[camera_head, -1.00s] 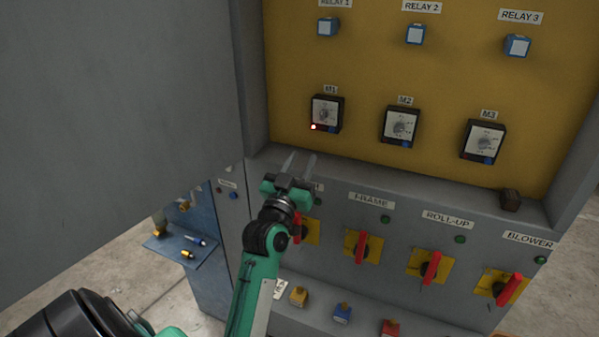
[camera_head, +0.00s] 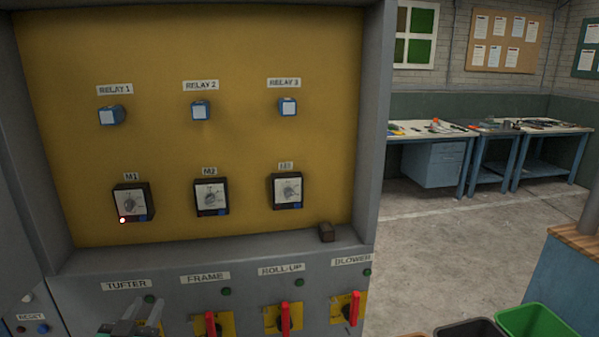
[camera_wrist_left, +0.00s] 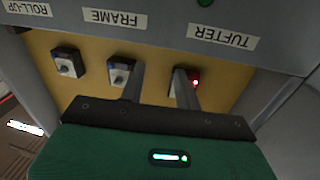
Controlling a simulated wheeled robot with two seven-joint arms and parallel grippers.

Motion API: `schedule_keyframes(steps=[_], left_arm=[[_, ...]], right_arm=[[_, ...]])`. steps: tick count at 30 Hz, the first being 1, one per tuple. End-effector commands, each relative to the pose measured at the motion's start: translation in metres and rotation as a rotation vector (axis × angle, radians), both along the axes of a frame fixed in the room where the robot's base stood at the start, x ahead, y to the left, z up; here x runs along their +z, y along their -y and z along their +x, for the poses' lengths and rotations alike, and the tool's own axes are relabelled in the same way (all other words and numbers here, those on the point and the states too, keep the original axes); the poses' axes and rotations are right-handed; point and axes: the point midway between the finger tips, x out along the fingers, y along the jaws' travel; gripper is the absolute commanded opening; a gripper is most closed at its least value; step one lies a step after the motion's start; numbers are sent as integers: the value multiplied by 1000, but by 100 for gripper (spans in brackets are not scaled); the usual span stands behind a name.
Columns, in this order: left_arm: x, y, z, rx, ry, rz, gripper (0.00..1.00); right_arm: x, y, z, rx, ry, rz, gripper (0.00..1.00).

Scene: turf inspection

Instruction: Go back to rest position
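My left gripper (camera_head: 140,318) shows at the bottom left of the head view, in front of the panel below the TUFTER label (camera_head: 126,285). In the left wrist view its two fingers (camera_wrist_left: 160,90) stand apart with nothing between them. The M1 unit (camera_head: 131,202) has a lit red light; the M2 unit (camera_head: 211,197) and M3 unit (camera_head: 287,190) show no red light. My right gripper is in neither view.
Red rotary switches (camera_head: 285,318) stick out of the lower panel. A small dark block (camera_head: 326,232) sits on the ledge. Bins (camera_head: 538,322) stand at the bottom right. Workbenches (camera_head: 430,135) line the back wall, with open floor before them.

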Motion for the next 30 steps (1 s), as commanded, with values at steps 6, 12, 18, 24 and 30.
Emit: schedule_keyframes(steps=[6,12,18,24,30], left_arm=[[-123,61,-77,-128,-526,12,33],[-189,89,-164,-161,-901,19,33],[-221,101,-238,-158,-1167,32,33],[-255,106,-269,-147,-1307,38,33],[-311,108,-257,-151,-1325,39,33]], right_arm=[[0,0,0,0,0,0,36],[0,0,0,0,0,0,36],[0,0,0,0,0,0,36],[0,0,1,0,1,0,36],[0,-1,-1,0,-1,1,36]])
